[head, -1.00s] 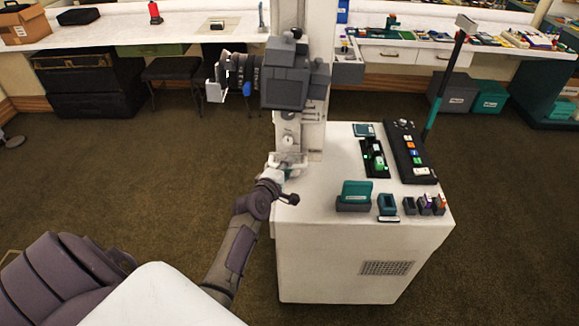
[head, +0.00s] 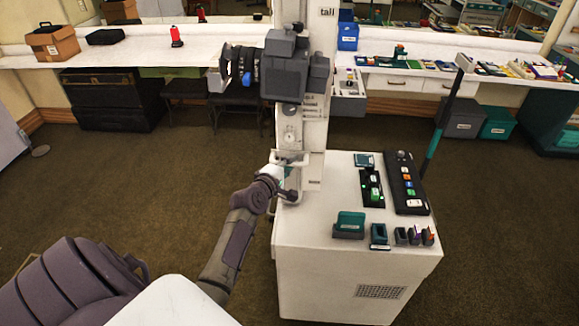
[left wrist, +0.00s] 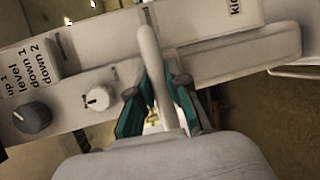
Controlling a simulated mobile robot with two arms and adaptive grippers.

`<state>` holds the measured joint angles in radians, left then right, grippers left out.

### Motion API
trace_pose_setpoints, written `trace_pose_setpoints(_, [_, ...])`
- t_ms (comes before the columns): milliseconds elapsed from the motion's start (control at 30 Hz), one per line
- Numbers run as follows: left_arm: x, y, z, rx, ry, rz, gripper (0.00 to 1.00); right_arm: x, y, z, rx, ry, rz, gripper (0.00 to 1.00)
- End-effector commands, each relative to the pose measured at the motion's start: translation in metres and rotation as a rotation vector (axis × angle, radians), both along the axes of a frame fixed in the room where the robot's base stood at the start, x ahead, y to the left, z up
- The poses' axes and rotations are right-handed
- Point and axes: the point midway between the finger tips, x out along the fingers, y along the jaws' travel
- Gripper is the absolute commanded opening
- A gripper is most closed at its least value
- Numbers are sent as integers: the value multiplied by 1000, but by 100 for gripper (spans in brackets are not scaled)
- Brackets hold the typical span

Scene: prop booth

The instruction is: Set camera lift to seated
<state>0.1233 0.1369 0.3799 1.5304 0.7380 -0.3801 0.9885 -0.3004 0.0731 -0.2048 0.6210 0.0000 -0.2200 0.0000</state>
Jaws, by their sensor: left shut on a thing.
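The camera lift is a pale upright column (head: 314,145) on a white cabinet. A dark camera (head: 285,78) rides on its carriage, lens to the left. The column reads "tall" near the top; lower labels are too small to read surely. My left gripper (head: 283,168) is at the carriage's lower end. In the left wrist view its teal-padded fingers (left wrist: 160,105) are shut around a white handle bar (left wrist: 150,55). A partly cut-off label there starts with "ki". Which height mark the carriage stands at, I cannot tell. My right gripper is out of view.
The white cabinet top (head: 335,215) holds a black button panel (head: 405,185) and several small teal and grey items at its front. A dark teal post (head: 440,125) stands at its right. The left wrist view shows a dark knob (left wrist: 33,118) and a white knob (left wrist: 97,98).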

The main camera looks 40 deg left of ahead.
Motion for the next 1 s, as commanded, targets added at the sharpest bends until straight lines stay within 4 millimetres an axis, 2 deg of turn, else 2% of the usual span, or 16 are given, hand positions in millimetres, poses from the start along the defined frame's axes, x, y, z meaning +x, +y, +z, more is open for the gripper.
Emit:
trace_pose_setpoints(33, [-2, -2, -8, -7, 14, -2, 0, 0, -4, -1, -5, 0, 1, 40])
trace_pose_setpoints(100, [-2, -2, -10, -7, 17, -3, 0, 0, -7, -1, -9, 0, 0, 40])
trace_pose_setpoints(133, [-2, -2, -10, -7, 18, -3, 21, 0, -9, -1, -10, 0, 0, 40])
trace_pose_setpoints(267, [-2, -2, -10, -6, 18, -3, 42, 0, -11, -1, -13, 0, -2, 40])
trace_pose_setpoints(567, [-3, -2, -9, -6, 16, -3, 42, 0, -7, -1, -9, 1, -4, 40])
trace_pose_setpoints(667, [-8, -3, -8, -6, 15, -3, 42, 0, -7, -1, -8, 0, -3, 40])
trace_pose_setpoints(767, [-22, -5, -6, -5, 17, -3, 42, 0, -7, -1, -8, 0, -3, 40])
trace_pose_setpoints(1000, [-73, -12, 3, -6, 18, -2, 42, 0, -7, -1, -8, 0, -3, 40])
